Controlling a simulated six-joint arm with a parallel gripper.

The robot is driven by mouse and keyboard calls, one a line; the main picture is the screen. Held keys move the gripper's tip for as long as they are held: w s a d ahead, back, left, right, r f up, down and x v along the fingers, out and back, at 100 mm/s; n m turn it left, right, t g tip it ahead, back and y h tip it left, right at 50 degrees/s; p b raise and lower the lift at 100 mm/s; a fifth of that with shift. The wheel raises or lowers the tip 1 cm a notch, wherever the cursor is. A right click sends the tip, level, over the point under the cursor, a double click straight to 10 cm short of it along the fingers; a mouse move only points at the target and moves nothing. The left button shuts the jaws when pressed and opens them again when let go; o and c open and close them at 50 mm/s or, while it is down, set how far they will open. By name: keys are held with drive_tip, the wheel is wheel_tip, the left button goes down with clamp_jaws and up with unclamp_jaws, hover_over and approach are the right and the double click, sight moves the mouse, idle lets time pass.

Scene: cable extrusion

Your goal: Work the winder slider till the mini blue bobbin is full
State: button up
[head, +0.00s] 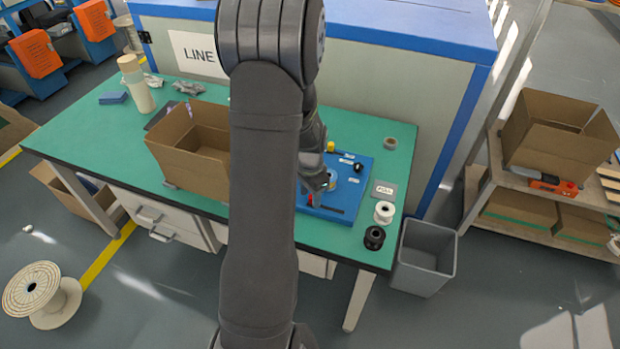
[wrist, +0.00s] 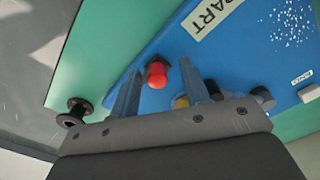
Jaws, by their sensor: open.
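The blue winder board (head: 368,187) lies on the green bench, partly hidden by my arm in the head view. My gripper (head: 318,186) is over its left part. In the wrist view the gripper (wrist: 160,68) is open, and a red knob (wrist: 156,75) on a black base shows between its fingers. I cannot tell whether the fingers touch it. A label ending in "ART" (wrist: 212,17) is beside it. A round part (head: 331,182) on the board is half hidden behind the gripper; I cannot make out a mini blue bobbin or its fill.
An open cardboard box (head: 185,152) is to the left. A grey bin (head: 424,258) stands beside the bench.

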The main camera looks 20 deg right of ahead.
sight(310, 195)
wheel_tip(310, 195, up, 17)
idle(0.4)
drive_tip(key=f, duration=1.7)
drive_tip(key=shift+s+d, duration=0.2)
drive_tip(key=shift+d, duration=0.1)
clamp_jaws()
